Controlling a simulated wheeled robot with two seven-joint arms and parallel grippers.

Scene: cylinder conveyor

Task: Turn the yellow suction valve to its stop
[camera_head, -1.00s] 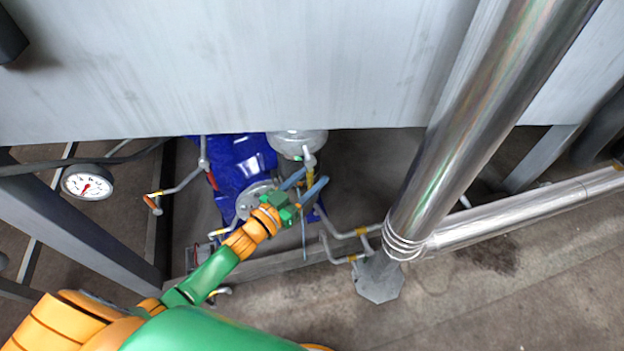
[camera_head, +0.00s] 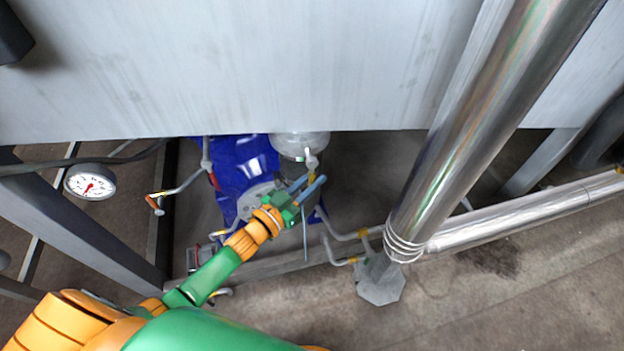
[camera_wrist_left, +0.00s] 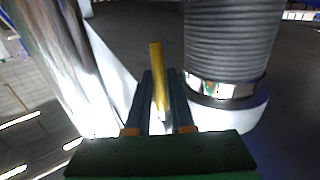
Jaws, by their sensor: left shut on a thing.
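The yellow suction valve handle (camera_wrist_left: 157,75) stands up between the two fingers of my left gripper (camera_wrist_left: 160,80) in the left wrist view. The fingers lie close along both sides of the handle and are shut on it. In the head view my left gripper (camera_head: 315,178) reaches in from the lower left, with its blue fingers at the pipework. The valve body is mostly hidden. My right gripper is in neither view.
A blue machine (camera_head: 243,165) sits behind my left wrist. A grey ribbed cylinder (camera_wrist_left: 232,40) stands close right of the fingers. A thick shiny pipe (camera_head: 465,125) rises at the right. A grey panel (camera_head: 230,70) overhangs the area. A pressure gauge (camera_head: 90,182) is at the left.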

